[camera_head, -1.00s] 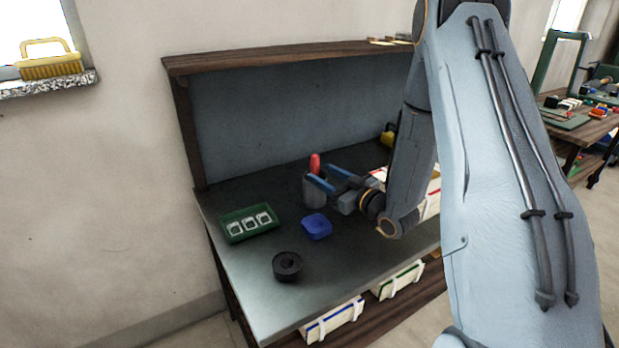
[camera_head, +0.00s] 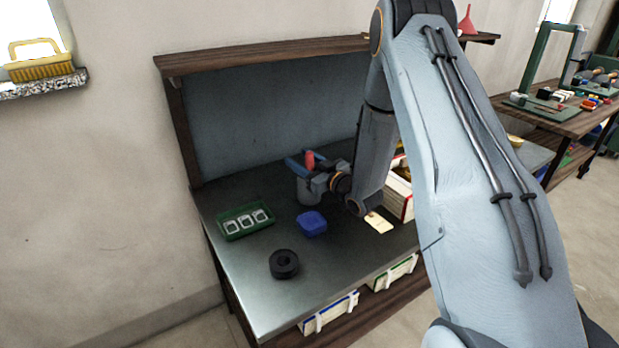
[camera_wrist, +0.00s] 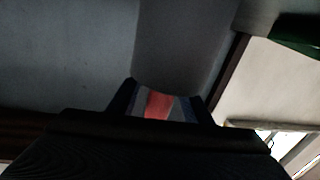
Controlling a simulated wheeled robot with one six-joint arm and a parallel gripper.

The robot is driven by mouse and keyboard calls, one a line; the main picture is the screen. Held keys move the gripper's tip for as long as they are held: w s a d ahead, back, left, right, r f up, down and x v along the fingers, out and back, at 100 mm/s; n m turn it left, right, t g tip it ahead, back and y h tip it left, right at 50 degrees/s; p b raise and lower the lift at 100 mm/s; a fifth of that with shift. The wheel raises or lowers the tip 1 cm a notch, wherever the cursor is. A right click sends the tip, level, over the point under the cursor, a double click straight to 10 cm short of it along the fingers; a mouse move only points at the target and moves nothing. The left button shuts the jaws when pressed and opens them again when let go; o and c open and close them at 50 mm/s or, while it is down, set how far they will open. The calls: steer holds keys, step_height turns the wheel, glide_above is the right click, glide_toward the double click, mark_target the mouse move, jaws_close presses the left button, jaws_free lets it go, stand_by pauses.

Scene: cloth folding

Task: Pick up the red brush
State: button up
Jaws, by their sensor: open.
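A red upright piece, which looks like the red brush (camera_head: 309,160), stands out of a grey cup (camera_head: 308,192) near the back of the workbench. My gripper (camera_head: 301,161) is open at the cup's top, with its blue fingers on either side of the red piece. In the wrist view the red piece (camera_wrist: 158,105) shows between the two dark fingers. The lower part of the brush is hidden in the cup, and I cannot tell whether the fingers touch it.
A green tray (camera_head: 231,229) with several small pale items, a blue container (camera_head: 312,224) and a black ring (camera_head: 284,264) lie on the bench (camera_head: 240,290). White-and-red boxes (camera_head: 399,190) stand to the right.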

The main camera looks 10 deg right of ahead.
steer(key=shift+c, duration=0.3)
steer(key=c, duration=1.1)
steer(key=shift+r, duration=0.15)
